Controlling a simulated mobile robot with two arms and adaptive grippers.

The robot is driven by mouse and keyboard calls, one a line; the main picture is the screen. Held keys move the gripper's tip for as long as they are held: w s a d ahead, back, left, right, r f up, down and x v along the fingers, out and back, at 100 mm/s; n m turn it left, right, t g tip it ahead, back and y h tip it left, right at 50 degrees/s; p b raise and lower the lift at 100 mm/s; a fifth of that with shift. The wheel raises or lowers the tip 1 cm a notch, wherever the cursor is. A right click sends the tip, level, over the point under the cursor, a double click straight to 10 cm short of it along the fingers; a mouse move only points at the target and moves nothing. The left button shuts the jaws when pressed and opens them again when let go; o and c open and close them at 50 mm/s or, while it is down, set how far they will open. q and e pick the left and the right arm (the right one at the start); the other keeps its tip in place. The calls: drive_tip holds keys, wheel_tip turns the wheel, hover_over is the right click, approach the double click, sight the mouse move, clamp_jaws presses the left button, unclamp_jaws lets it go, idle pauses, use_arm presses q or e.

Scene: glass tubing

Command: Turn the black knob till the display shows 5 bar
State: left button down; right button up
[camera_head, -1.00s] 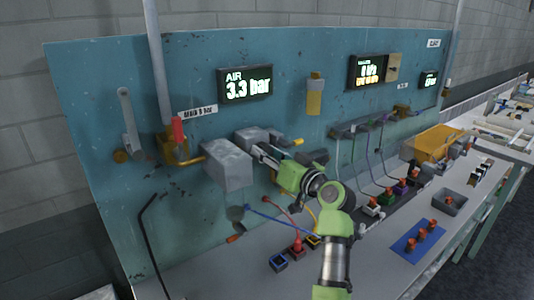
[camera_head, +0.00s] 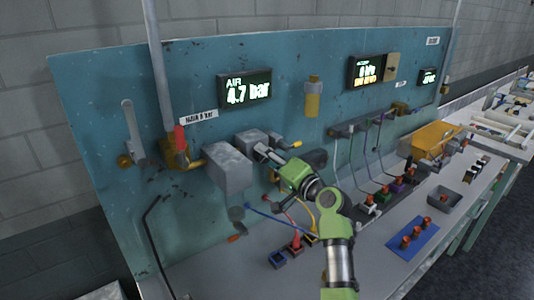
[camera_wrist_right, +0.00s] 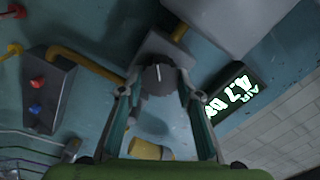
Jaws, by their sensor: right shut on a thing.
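The AIR display (camera_head: 246,89) on the blue panel reads 4.7 bar. It also shows sideways in the right wrist view (camera_wrist_right: 236,97). The dark knob (camera_wrist_right: 157,74), with a pale mark on its face, sits on the front of a grey block (camera_wrist_right: 164,46). The same block shows in the head view (camera_head: 251,140), where the knob is hidden by my gripper. My right gripper (camera_head: 265,152) reaches the block from the front right. In the right wrist view its two fingertips (camera_wrist_right: 158,84) are closed on the knob's sides. My left gripper is not in view.
A larger grey box (camera_head: 228,168) sits just left of the block. A yellow-handled valve (camera_head: 293,145) is close on its right. Red, blue and yellow hoses hang below, above small boxes (camera_head: 288,250) on the bench. A blue mat (camera_head: 412,239) lies further right.

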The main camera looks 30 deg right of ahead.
drive_tip(key=shift+m, duration=0.3)
drive_tip(key=o, duration=1.1)
drive_tip(key=s+d, duration=0.1)
drive_tip(key=s, duration=1.1)
drive_tip(key=shift+d, duration=0.35)
drive_tip(key=shift+f, duration=0.15)
